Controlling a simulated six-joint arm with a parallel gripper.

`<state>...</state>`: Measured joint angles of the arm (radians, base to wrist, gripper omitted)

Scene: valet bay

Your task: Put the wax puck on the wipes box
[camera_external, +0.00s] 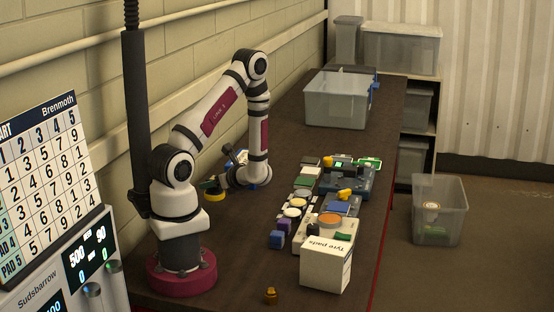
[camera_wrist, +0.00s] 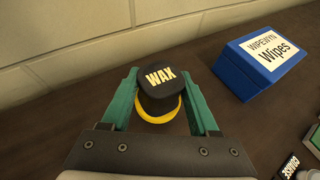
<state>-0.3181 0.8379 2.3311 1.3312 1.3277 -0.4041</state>
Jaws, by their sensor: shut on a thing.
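The wax puck (camera_wrist: 160,92) is black on top with the word WAX and has a yellow lower rim. My gripper (camera_wrist: 160,80) is shut on it, with one green finger on each side. In the external view the puck (camera_external: 213,195) is at my gripper (camera_external: 213,187), near the wall side of the table. I cannot tell whether it touches the table. The wipes box (camera_wrist: 262,62), blue with a white Wipes label, sits on the table to the right of the gripper, apart from the puck. It also shows partly behind my arm in the external view (camera_external: 238,156).
A cluster of pads, pucks and trays, with an orange disc (camera_external: 330,219), covers the table's right-middle. A white Tyre pads box (camera_external: 325,267) stands in front. A clear bin (camera_external: 337,105) is at the far end. The wall (camera_wrist: 60,45) runs close behind the puck.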

